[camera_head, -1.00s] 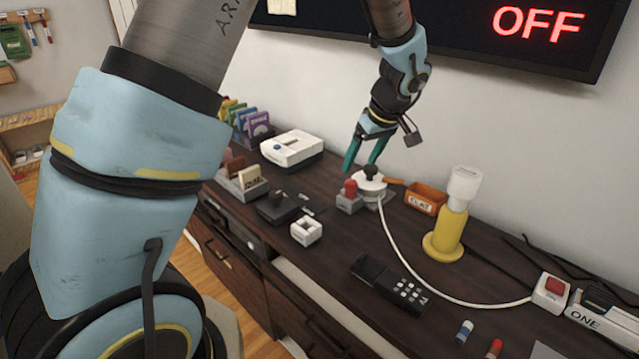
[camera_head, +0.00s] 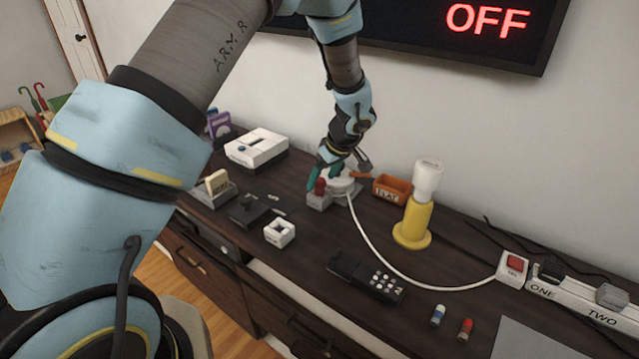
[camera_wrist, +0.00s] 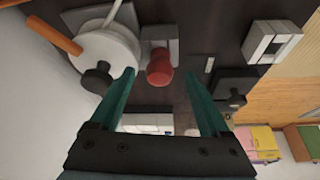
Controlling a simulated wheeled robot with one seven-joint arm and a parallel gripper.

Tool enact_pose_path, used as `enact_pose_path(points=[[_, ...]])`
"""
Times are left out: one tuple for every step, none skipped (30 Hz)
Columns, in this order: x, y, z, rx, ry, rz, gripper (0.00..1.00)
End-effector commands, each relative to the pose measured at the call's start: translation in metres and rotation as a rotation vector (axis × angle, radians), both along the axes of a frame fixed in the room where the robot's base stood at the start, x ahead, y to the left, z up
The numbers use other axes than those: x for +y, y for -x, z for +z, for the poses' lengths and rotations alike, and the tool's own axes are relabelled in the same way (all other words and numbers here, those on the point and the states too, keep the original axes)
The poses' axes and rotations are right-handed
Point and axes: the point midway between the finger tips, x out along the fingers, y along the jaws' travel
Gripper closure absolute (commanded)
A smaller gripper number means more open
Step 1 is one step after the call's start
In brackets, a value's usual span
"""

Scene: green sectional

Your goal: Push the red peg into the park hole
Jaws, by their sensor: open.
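The red peg (camera_head: 319,187) stands upright at a grey block (camera_head: 318,202) in the head view. In the wrist view the red peg (camera_wrist: 160,70) shows its rounded top, with the grey block (camera_wrist: 158,46) behind it. My gripper (camera_head: 324,178) is down at the peg, with teal fingers close around it in the head view. In the wrist view my open gripper (camera_wrist: 161,78) has one finger on each side of the peg, with a gap on both sides. I cannot make out the park hole; the block's top is partly hidden.
A white round pot (camera_wrist: 112,50) with a black knob stands close beside the peg. An orange tray (camera_head: 391,189), yellow-based lamp (camera_head: 411,226) and white cable lie to the right. A white square block (camera_head: 280,233) and black device (camera_head: 250,210) stand in front.

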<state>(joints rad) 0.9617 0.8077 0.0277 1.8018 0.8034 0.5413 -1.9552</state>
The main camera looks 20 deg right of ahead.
Motion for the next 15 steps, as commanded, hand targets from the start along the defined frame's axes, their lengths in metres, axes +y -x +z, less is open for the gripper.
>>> enact_pose_path(points=[[0.0007, -0.0018, -0.0044, 0.001, -0.001, -0.001, 0.2], [0.0006, -0.0026, -0.0068, 0.001, 0.0, -0.001, 0.2], [0.0009, -0.0037, -0.0092, 0.001, 0.001, -0.001, 0.2], [0.0009, -0.0041, -0.0106, 0.001, 0.001, -0.001, 0.2], [0.0011, -0.0043, -0.0117, 0.001, 0.001, -0.001, 0.2], [0.0011, -0.0046, -0.0126, 0.001, 0.001, -0.001, 0.2], [0.0011, -0.0045, -0.0128, 0.001, 0.001, -0.001, 0.2], [0.001, -0.0046, -0.0128, 0.001, 0.001, -0.001, 0.2], [0.0009, -0.0045, -0.0129, 0.001, 0.001, -0.001, 0.2], [0.001, -0.0046, -0.0128, 0.001, 0.001, -0.001, 0.2], [0.0009, -0.0045, -0.0128, 0.001, 0.001, -0.001, 0.2], [0.0009, -0.0045, -0.0127, 0.001, 0.001, -0.001, 0.23], [0.0009, -0.0044, -0.0127, 0.001, 0.001, -0.001, 0.27], [0.001, -0.0044, -0.0127, 0.001, 0.001, -0.001, 0.3], [0.001, -0.0045, -0.0126, 0.001, 0.001, -0.001, 0.35]])
